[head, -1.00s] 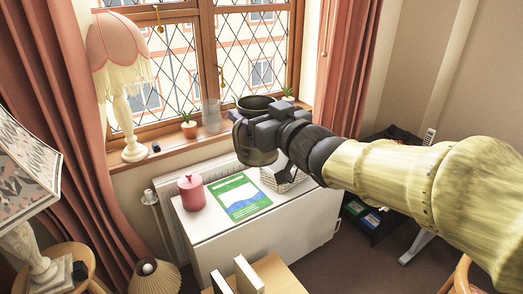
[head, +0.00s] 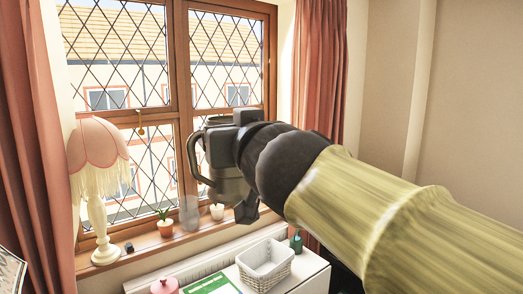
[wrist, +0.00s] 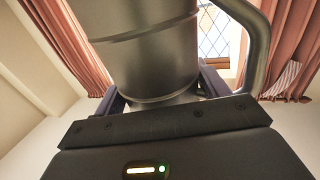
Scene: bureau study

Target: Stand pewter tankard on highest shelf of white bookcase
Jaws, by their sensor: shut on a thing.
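The pewter tankard (head: 222,170) is a dark grey metal mug with a looped handle on its left side in the head view. My gripper (head: 232,150) is shut on it and holds it up in front of the window, roughly upright. In the wrist view the tankard (wrist: 150,50) fills the upper middle, with its handle at the right, just beyond the gripper's dark body (wrist: 165,135). The fingers are mostly hidden behind that body and the tankard. No white bookcase can be made out in these views.
A pink fringed lamp (head: 98,160), small potted plants (head: 165,222) and a clear glass (head: 190,213) stand on the windowsill. Below are a white cabinet top (head: 308,272) with a wicker basket (head: 266,270), a pink jar (head: 165,286) and a green booklet (head: 210,286). Red curtains (head: 320,70) flank the window.

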